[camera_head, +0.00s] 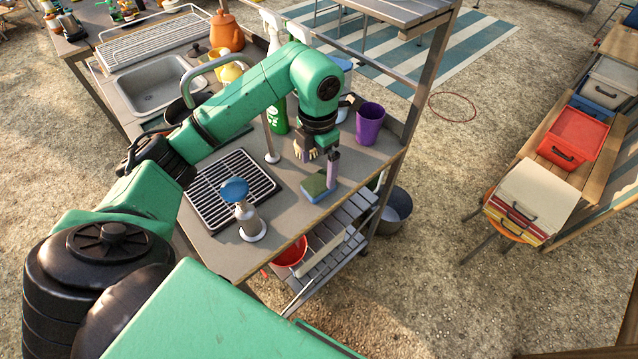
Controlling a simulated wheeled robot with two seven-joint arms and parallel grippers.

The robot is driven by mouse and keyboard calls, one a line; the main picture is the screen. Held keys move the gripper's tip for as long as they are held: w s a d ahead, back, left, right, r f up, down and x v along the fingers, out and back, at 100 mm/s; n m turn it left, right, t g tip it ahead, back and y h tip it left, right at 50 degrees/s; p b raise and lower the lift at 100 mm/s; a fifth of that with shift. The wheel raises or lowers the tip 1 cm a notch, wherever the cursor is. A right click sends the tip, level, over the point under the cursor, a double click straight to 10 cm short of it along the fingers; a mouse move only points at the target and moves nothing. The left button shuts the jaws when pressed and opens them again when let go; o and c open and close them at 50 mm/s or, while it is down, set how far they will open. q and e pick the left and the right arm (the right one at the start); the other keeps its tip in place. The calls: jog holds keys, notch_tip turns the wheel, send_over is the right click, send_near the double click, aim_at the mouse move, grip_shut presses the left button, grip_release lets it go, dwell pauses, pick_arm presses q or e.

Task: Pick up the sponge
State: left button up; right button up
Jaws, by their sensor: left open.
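The sponge (315,188), with a green top and blue and yellow sides, lies on the grey counter (285,210) near its right front edge. My left gripper (320,166) is open and points down just above and behind the sponge. A mauve upright piece under the wrist stands close to the sponge's right side; I cannot tell whether it touches. The jaws are small here and partly hidden by the wrist. My right gripper is not in view.
A purple cup (369,123) stands to the right behind the sponge. A green bottle (277,118) is behind my arm. A red bucket (291,252) hangs below the front edge.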

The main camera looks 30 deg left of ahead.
aim_at(319, 182)
pick_arm(q)
notch_tip(319, 182, down, 5)
jog(key=shift+d+f+p, duration=0.1)
jog(key=shift+d+p, duration=0.05)
jog(key=shift+p, duration=0.85)
jog(key=shift+f, duration=0.2)
jog(key=c, duration=1.3)
jog(key=shift+r, duration=0.1)
